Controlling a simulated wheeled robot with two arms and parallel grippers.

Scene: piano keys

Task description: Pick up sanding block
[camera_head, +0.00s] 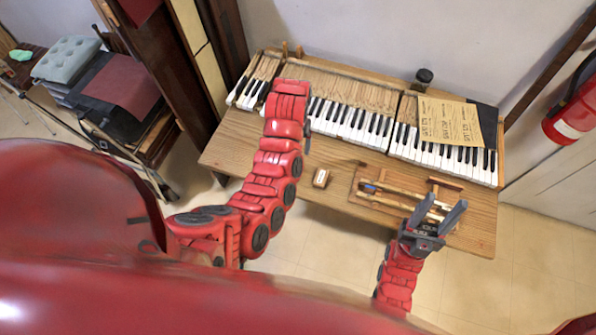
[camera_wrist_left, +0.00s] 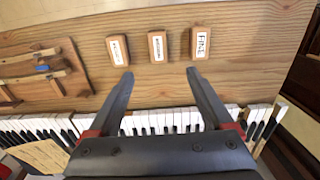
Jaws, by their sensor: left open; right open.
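Three wooden sanding blocks with white labels lie in a row on the table in the left wrist view: a left one (camera_wrist_left: 117,50), a middle one (camera_wrist_left: 157,46) and a right one (camera_wrist_left: 200,42) whose label seems to read FINE. The head view shows one block (camera_head: 321,178) on the tabletop; my left arm hides others. My left gripper (camera_wrist_left: 159,73) is open and empty, its fingertips pointing toward the row, with the middle block between their lines. The head view mostly hides this gripper. My right gripper (camera_head: 445,203) is open over the table's front right, near wooden sticks.
Piano keys (camera_head: 345,115) line the back of the wooden table (camera_head: 235,140). A board with wooden sticks (camera_head: 385,192) lies at front right. Sandpaper sheets (camera_head: 450,120) lie over the right keys, beside a dark jar (camera_head: 422,80). Bare wood surrounds the blocks.

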